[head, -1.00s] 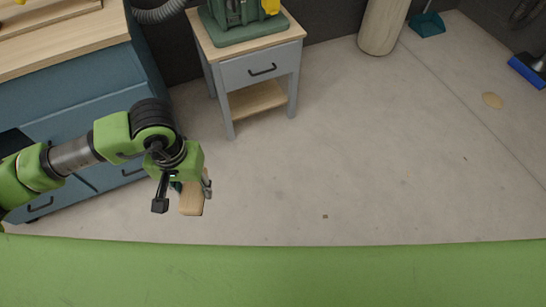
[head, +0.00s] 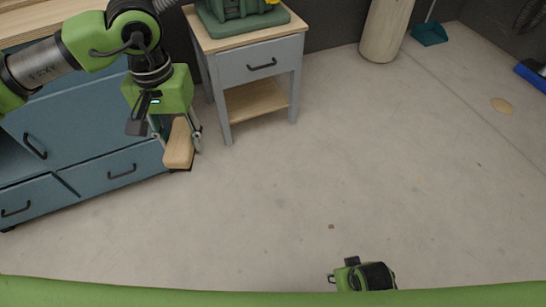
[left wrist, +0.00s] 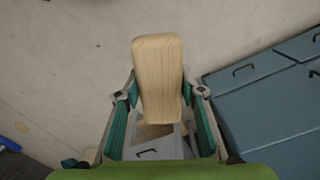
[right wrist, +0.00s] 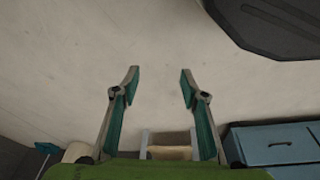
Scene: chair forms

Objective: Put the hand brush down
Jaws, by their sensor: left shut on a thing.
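The hand brush (head: 179,146) shows as a pale wooden block held in the air in front of the blue cabinet. My left gripper (head: 176,134) is shut on it, and the brush sticks out past the fingers. In the left wrist view the brush (left wrist: 158,75) lies between the two teal-padded fingers, its wooden face to the camera. Its bristles are mostly hidden. My right gripper shows in the right wrist view (right wrist: 160,80) with fingers apart and nothing between them. It is low in the head view, away from the brush.
A blue cabinet (head: 85,150) with a wooden top stands at the left. Beside it is a small grey table (head: 262,80) with a drawer, bearing a green machine (head: 240,14). A pale cylinder (head: 387,28) and a teal dustpan (head: 429,34) stand farther back. The middle floor is clear.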

